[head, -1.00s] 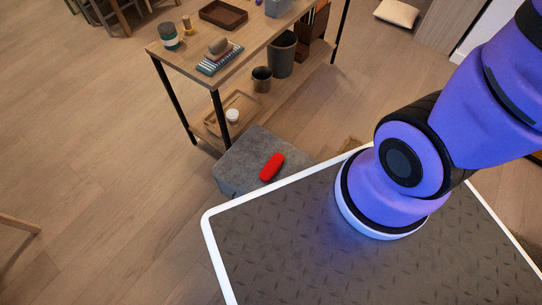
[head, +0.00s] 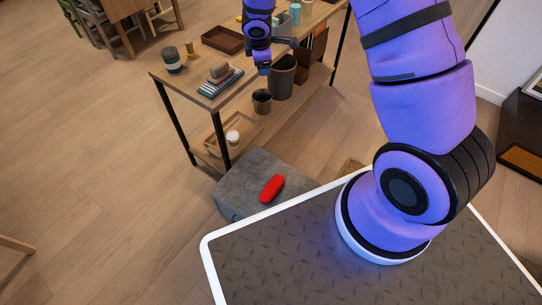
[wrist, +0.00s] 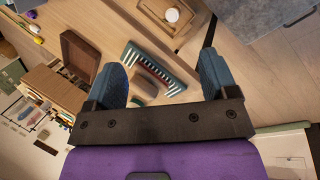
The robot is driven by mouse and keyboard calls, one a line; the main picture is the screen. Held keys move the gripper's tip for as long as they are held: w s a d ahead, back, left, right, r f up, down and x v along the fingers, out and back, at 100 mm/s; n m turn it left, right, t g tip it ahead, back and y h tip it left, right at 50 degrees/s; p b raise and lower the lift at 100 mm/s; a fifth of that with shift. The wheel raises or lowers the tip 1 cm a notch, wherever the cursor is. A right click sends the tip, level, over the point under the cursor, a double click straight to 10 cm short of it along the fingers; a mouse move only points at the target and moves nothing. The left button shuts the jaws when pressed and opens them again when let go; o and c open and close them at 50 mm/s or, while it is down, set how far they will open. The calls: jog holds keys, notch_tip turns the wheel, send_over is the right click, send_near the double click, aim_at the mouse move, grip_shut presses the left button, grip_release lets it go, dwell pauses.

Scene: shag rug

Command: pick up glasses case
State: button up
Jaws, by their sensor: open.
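The glasses case is a red, rounded, elongated case (head: 272,189) lying on top of a grey block-like pouf (head: 235,191), just beyond my base's edge in the head view. My gripper (head: 263,66) is high at the top middle of the head view, over the wooden table and well apart from the case. In the wrist view my gripper (wrist: 163,75) shows two blue-padded fingers spread wide with nothing held between them. The grey pouf shows at the top right of the wrist view (wrist: 275,40); the red case is not visible there.
The floor left of the pouf is clear.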

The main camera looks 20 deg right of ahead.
notch_tip(320, 180, down, 12)
jog(key=a+n+g, duration=0.1)
jog(key=a+n, duration=0.1)
jog(key=n, duration=0.1)
jog(key=n+g+y, duration=0.2)
jog(key=n+g, duration=0.3)
jog(key=n, duration=0.2)
send_near(271, 186)
jog(key=x, duration=0.4)
jog(key=shift+d+f, duration=0.2)
jog(key=shift+d, duration=0.1)
jog(key=shift+a+x, duration=0.15)
jog(key=shift+x, duration=1.45)
jog(key=shift+a+x, duration=0.15)
jog(key=shift+x, duration=1.4)
jog(key=c, duration=0.8)
jog(key=shift+r, duration=0.15)
